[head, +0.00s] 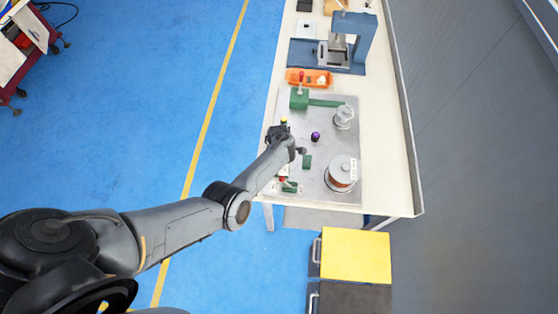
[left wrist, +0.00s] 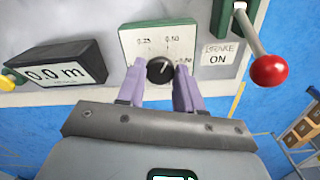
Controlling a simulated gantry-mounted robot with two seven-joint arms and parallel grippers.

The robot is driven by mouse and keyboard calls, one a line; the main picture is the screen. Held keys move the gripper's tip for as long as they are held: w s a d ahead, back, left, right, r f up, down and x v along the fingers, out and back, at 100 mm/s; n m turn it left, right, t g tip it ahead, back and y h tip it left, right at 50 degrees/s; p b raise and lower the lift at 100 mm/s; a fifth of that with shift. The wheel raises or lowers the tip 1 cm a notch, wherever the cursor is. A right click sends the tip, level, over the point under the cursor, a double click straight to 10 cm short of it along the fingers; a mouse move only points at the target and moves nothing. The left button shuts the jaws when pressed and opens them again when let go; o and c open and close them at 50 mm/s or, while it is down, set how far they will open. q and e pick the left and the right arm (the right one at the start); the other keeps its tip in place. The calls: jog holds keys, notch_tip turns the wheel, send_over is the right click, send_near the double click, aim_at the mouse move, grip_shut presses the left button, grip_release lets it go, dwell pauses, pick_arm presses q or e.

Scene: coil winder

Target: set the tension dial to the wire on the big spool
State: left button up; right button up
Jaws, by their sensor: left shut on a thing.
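The tension dial is a round black knob (left wrist: 160,70) on a white face (left wrist: 184,41) with a green edge, in the left wrist view. Its light pointer mark tilts up and slightly right. The face reads 0.25 at upper left and 0.50 at upper right; a right-hand label is partly covered by a finger. My left gripper (left wrist: 159,77) is shut on the knob, one pale purple finger on each side. The big spool (head: 341,174), with copper-coloured wire, stands on the plate at right in the head view. Its white tag (head: 353,170) is too small to read. My right gripper is not in view.
A brake lever with a red ball (left wrist: 269,70) stands right of the dial, beside a BRAKE ON label (left wrist: 219,53). A counter reading 0.0 m (left wrist: 55,70) sits left. A clear spool (head: 344,117) and orange tray (head: 309,78) lie farther back.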

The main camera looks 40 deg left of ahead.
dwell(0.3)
pick_arm(q)
jog(key=o, duration=1)
jog(key=shift+o, duration=0.2)
jog(key=shift+r, duration=0.1)
notch_tip(320, 180, up, 11)
jog(key=p, duration=0.3)
jog(key=shift+f+p, duration=0.2)
jog(key=shift+p, duration=0.1)
